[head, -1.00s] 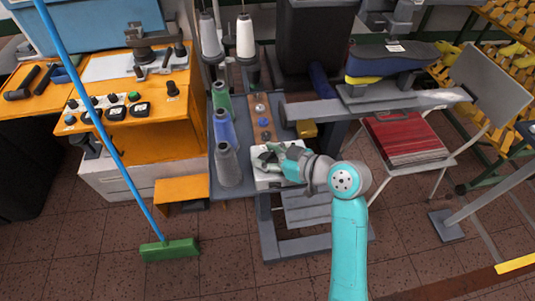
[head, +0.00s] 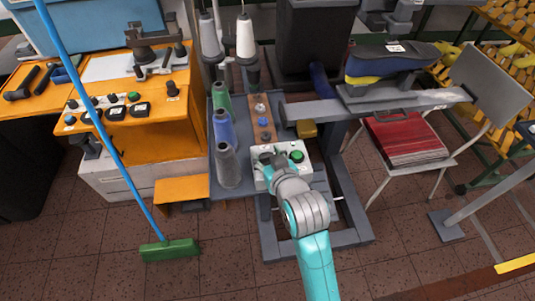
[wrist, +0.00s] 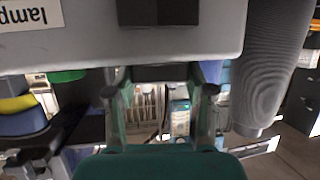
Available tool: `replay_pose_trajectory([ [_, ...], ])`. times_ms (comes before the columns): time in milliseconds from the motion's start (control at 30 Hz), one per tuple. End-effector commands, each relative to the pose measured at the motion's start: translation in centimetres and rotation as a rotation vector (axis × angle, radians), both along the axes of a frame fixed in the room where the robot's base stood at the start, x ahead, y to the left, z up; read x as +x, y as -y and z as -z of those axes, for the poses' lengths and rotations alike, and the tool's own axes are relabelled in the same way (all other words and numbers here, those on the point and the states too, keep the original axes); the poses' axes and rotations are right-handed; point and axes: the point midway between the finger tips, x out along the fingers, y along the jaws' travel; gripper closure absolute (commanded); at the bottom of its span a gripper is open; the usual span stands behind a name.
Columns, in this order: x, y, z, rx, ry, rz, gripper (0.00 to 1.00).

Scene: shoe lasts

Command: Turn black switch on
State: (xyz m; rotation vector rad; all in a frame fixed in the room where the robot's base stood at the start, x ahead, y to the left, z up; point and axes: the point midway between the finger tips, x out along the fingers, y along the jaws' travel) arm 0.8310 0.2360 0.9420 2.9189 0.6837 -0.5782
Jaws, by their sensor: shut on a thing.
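The white control box (head: 262,181) stands at the front of the grey machine table. My gripper (head: 266,160) reaches over its left part from the front and covers most of the black switch there. In the wrist view the box (wrist: 60,47) fills the top, upside down. A dark block, which looks like the black switch (wrist: 160,73), sits between the fingertips of my gripper (wrist: 160,84) at the box's edge. The fingers are shut on it. I cannot tell its setting. A green button (head: 297,156) is on the box to the right of the gripper.
Thread cones (head: 228,165) stand close to the left of the box. A yellow block (head: 306,129) and a grey machine arm (head: 375,107) are behind it to the right. A broom (head: 170,249) leans at the left. A chair (head: 404,150) stands at the right.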

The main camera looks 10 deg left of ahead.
Motion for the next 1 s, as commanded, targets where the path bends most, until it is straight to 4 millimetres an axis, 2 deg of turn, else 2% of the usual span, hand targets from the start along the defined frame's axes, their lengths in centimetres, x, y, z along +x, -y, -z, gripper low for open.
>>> replay_pose_trajectory([
  [400, -0.04, -0.09, 0.08, -0.002, -0.003, 0.169, 0.82],
  [967, 0.01, 0.04, 0.14, -0.002, -0.004, 0.197, 0.82],
  [1000, 0.01, 0.04, 0.14, -0.001, -0.004, 0.196, 0.39],
])
